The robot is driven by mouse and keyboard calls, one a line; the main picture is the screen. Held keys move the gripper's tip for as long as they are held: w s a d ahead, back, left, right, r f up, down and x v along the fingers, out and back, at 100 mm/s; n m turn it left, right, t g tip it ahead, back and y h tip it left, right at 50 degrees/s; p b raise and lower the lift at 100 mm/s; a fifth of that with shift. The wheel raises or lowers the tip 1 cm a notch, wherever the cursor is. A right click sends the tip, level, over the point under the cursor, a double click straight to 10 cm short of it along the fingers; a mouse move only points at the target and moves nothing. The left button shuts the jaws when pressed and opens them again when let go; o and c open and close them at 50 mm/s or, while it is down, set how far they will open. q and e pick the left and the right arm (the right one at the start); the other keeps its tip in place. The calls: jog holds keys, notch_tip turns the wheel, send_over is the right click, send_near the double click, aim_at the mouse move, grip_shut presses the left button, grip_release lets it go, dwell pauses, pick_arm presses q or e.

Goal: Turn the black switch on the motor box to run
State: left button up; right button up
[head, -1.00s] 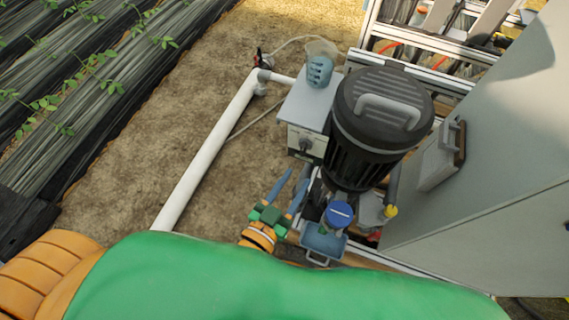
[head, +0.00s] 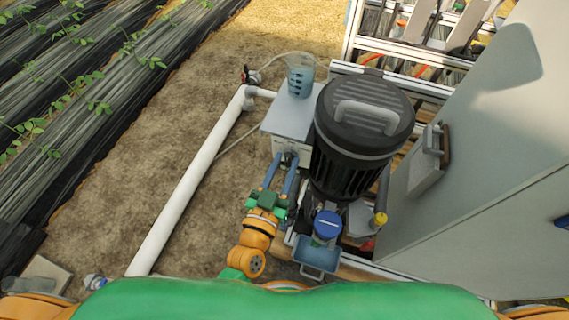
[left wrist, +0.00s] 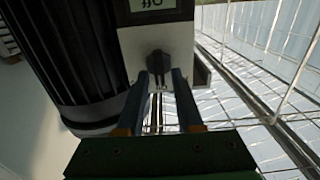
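The motor box (head: 292,119) is a pale grey box beside the big black motor. Its black switch (left wrist: 159,62) shows on the front face in the left wrist view, below a dark-framed label or display (left wrist: 152,5). My left gripper (head: 280,167) is open in front of that face. In the left wrist view its two blue fingers (left wrist: 161,88) point at the switch, one on each side, with the tips close to it. I cannot tell whether they touch it. In the head view the fingertips mostly hide the switch. My right gripper is not in view.
The black motor (head: 362,125) stands right of the box. A clear beaker with blue markings (head: 300,76) stands on the box top. A blue-capped part (head: 327,224) and blue tray (head: 318,256) lie below. A white pipe (head: 190,180) runs left; a grey cabinet (head: 490,170) stands right.

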pick_arm(q)
grip_shut()
jog(key=shift+n, duration=0.4)
jog(key=n+p, duration=0.1)
jog(key=n, duration=0.1)
jog(key=shift+a+n, duration=0.15)
jog(key=shift+n, duration=0.25)
jog(key=n, duration=0.5)
jog(key=shift+w+a+f, duration=0.1)
jog(key=shift+a+f, duration=0.05)
jog(key=shift+a, duration=0.05)
jog(key=shift+n, duration=0.3)
jog(key=shift+o, duration=1.5)
grip_release()
